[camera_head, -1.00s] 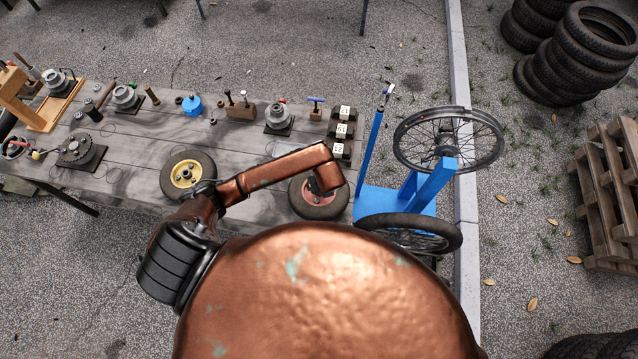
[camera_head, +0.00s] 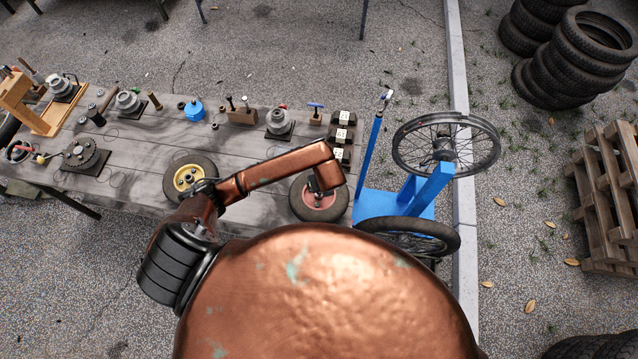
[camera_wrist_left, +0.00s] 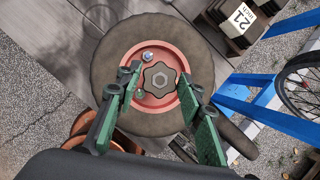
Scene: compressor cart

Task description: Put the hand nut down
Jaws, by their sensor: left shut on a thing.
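In the head view the same red-hubbed wheel (camera_head: 318,212) lies on the table under my copper arm; the nut and fingertips are hidden there. My right gripper is in neither view.
A yellow-hubbed wheel (camera_head: 186,178) lies to the left on the grey table (camera_head: 130,180). Black numbered blocks (camera_head: 341,135) stand behind the red-hubbed wheel. A blue stand (camera_head: 432,188) with spoked wheels is close on the right. Several tools and flanged parts line the table's back.

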